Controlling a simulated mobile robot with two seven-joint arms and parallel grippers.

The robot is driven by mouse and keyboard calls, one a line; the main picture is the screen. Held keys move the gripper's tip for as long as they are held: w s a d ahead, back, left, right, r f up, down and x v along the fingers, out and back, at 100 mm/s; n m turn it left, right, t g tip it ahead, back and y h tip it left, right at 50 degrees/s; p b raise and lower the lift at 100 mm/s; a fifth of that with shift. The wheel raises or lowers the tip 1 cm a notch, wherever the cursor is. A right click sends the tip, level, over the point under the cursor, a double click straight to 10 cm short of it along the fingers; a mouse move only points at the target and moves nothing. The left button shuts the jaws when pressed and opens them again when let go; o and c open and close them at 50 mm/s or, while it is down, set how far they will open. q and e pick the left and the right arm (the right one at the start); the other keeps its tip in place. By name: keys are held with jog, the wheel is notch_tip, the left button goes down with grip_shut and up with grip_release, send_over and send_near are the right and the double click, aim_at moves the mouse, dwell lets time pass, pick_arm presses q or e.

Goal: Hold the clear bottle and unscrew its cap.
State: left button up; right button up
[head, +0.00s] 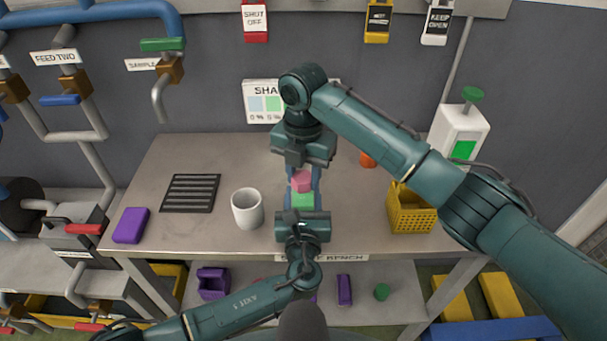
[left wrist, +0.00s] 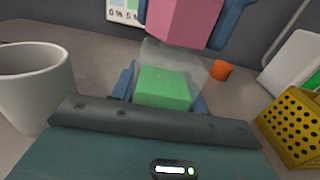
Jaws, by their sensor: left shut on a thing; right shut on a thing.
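The clear bottle (left wrist: 172,62) stands upright in the left wrist view, with a green block-like content (left wrist: 163,88) showing inside. My left gripper (head: 302,202) is shut on the bottle, its blue fingers on either side low down. The pink cap (left wrist: 185,22) is right above the bottle's top, and it also shows in the head view (head: 301,181). My right gripper (head: 303,170) comes from above and is shut on the cap, with blue fingers flanking it. I cannot tell whether the cap still touches the bottle's neck, as the see-through walls blur there.
A white mug (head: 247,209) stands close left of the bottle. A black rack (head: 190,193) and a purple block (head: 131,225) lie further left. A yellow basket (head: 410,212) is at right, and a small orange thing (head: 367,160) is behind. The bench (head: 180,150) is clear at back left.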

jog(key=shift+r, duration=1.4)
jog(key=shift+r, duration=2.4)
pick_arm(q)
jog(key=o, duration=1.5)
jog(key=shift+c, duration=0.2)
jog(key=shift+s, duration=0.1)
